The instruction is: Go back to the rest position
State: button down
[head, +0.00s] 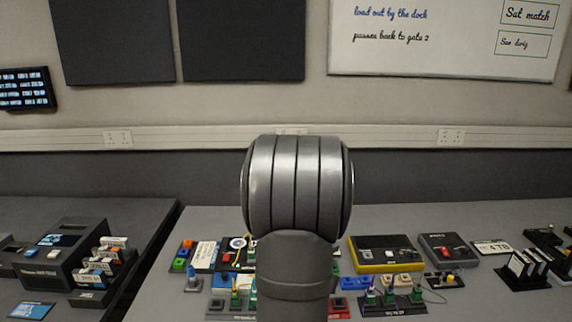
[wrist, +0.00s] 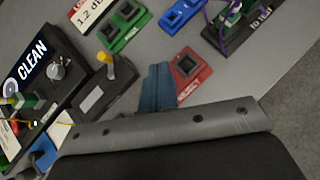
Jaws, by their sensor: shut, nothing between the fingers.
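My gripper (wrist: 158,88) shows in the wrist view with its dark blue-grey fingers together and nothing between them. It is over the grey table (wrist: 150,58), close to a red block with a square socket (wrist: 186,68) in the picture. I cannot tell whether it touches that block. In the head view my arm stands in the middle and hides the gripper and part of the table behind it.
The wrist view shows a green socket block (wrist: 125,22), a blue socket block (wrist: 180,14), a black board marked CLEAN (wrist: 38,85) and a black base with purple cable (wrist: 238,30). In the head view a yellow-edged box (head: 385,254) and card racks (head: 524,268) stand right of my arm.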

jog(key=w+f, duration=0.1)
jog(key=w+a+f, duration=0.1)
jog(key=w+f, duration=0.1)
jog(key=w+a+f, duration=0.1)
jog(key=f, duration=0.1)
jog(key=shift+w+a+f, duration=0.15)
jog(key=shift+w+a, duration=0.1)
jog(key=shift+w, duration=0.1)
jog(key=shift+w+r+m, duration=0.25)
jog(key=shift+w+m, duration=0.15)
jog(key=shift+w+r+m+g+h, duration=0.15)
jog(key=shift+w+m+h, duration=0.3)
jog(key=shift+m+h, duration=0.1)
jog(key=shift+w+r+m+g+h, duration=0.1)
jog(key=shift+w+m+g+h, duration=0.05)
jog(key=shift+w+m+h, duration=0.35)
jog(key=shift+w+a+m+g+h, duration=0.2)
jog(key=shift+a+m+g+h, duration=0.15)
jog(key=shift+m, duration=0.3)
jog(key=shift+w+a+f+m+g+h, duration=0.15)
jog(key=shift+a+m+g+h, duration=0.15)
jog(key=shift+a+m+g, duration=0.55)
jog(key=shift+a+f+m+g, duration=0.15)
jog(key=shift+a+m+g, duration=0.3)
jog(key=shift+m, duration=0.3)
jog(key=a, duration=0.2)
jog(key=s+a+m+g, duration=0.1)
jog(key=s+a+f+m+g, duration=0.1)
jog(key=a, duration=0.1)
jog(key=shift+a, duration=0.75)
